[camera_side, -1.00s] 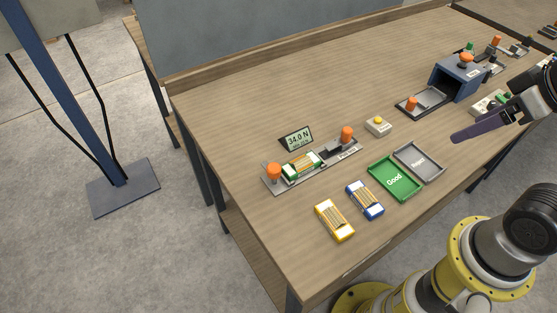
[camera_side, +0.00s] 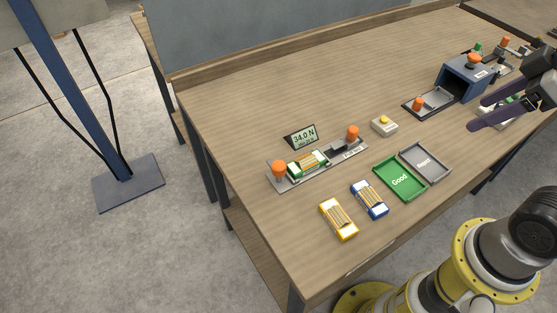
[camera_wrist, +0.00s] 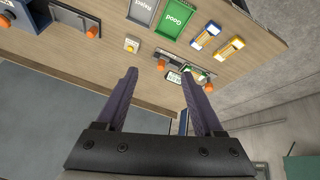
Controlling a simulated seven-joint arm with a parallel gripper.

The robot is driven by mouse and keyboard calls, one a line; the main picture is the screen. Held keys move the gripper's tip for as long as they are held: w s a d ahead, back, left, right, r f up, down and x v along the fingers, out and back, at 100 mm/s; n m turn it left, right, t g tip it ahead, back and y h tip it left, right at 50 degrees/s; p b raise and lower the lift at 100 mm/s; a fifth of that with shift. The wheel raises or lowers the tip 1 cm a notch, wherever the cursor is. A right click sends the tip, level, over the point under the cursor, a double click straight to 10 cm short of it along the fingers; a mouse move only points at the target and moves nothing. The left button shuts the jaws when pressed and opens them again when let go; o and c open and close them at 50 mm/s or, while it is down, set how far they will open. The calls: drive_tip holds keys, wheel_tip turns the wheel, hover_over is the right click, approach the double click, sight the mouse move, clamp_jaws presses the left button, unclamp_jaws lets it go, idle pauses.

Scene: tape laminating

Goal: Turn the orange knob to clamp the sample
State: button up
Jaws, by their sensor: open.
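A test fixture (camera_side: 330,173) lies on the table with an orange knob (camera_side: 279,169) at its left end and another orange knob (camera_side: 352,132) at its right end. A green and white sample (camera_side: 307,163) sits in it beside the left knob. A display (camera_side: 302,137) behind it reads 34.0 N. My gripper (camera_side: 477,115) is open and empty at the right side, well away from the fixture. In the wrist view my gripper's fingers (camera_wrist: 160,75) are spread, with the fixture beyond the right finger, which partly hides it. Which knob clamps the sample is not clear.
A blue sample (camera_side: 369,200) and a yellow sample (camera_side: 338,219) lie in front. Green Good tray (camera_side: 410,196) and grey Reject tray (camera_side: 440,176) lie to their right. A yellow-button box (camera_side: 384,125), a blue machine (camera_side: 451,82) with orange knobs, and other devices stand farther right.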

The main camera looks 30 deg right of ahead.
drive_tip(key=w+a+r+n+g, duration=0.1)
drive_tip(key=w+a+r+n, duration=0.2)
drive_tip(key=w+r+n, duration=0.4)
drive_tip(key=n+g, duration=0.5)
drive_tip(key=n, duration=0.4)
hover_over(279, 165)
wheel_tip(279, 165, down, 14)
wheel_tip(279, 165, down, 13)
drive_tip(key=shift+c, duration=0.2)
clamp_jaws()
